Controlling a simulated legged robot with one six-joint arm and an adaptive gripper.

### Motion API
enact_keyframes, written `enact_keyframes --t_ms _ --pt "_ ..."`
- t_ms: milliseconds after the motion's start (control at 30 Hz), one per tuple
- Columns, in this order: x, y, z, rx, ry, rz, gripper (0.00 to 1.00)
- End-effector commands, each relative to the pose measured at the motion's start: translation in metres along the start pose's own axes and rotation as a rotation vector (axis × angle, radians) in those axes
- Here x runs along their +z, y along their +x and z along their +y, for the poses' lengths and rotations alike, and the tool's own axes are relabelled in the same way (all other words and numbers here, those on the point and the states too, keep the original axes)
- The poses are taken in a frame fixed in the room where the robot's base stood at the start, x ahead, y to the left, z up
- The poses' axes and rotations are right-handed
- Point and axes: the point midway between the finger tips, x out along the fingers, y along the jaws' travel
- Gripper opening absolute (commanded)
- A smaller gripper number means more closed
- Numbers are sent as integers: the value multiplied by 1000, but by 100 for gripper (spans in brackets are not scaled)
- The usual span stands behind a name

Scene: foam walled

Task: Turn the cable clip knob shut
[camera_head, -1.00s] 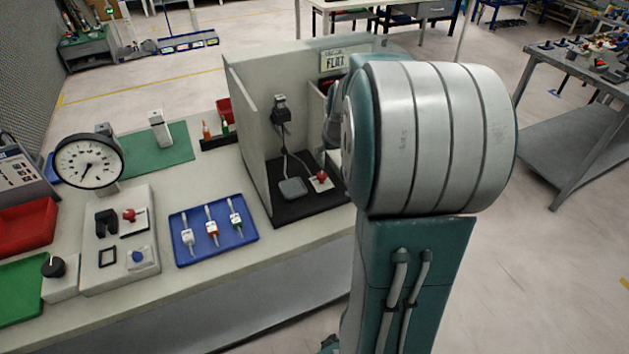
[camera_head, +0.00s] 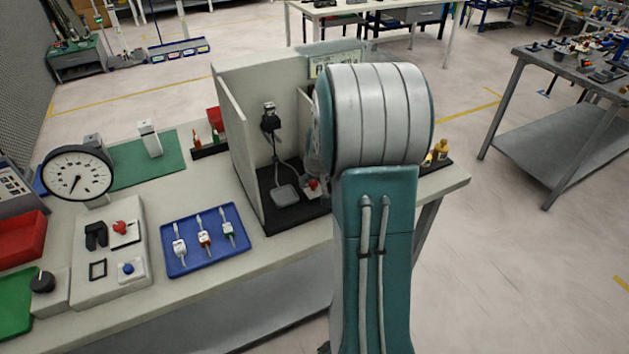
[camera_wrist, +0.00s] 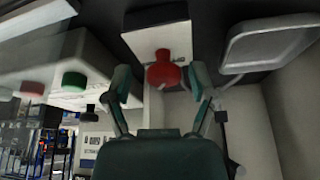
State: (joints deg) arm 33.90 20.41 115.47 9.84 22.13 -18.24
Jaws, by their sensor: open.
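A red knob (camera_head: 312,185) on a white plate stands on the black floor of the grey walled booth, partly hidden by my arm in the head view. In the wrist view, the red knob (camera_wrist: 164,70) is near the picture's centre, on its white plate (camera_wrist: 157,38). My gripper (camera_wrist: 161,84) is open, with one finger on each side of the knob. The right finger looks very near it; I cannot tell whether it touches. In the head view my arm hides the gripper. Another red knob (camera_head: 120,228) sits on the grey panel at the left.
A grey pad (camera_head: 285,194) with a cable lies beside the knob and shows in the wrist view (camera_wrist: 265,42). A black fixture (camera_head: 270,117) is on the booth wall (camera_head: 236,150). A blue tray (camera_head: 206,243) and a dial gauge (camera_head: 77,175) are at the left.

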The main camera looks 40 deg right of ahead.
Motion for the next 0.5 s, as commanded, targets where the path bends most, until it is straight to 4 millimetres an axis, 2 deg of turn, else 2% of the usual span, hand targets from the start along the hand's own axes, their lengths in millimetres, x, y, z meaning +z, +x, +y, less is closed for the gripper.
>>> enact_keyframes --t_ms 33,67,100,167,200,500 --pt "0 0 -1 0 -1 0 64" --pt "0 0 -1 0 -1 0 51" --pt "0 0 -1 0 -1 0 33" --pt "0 0 0 -1 -1 0 7" --pt "0 0 0 -1 0 -1 0" --pt "0 1 0 3 11 -4 0"
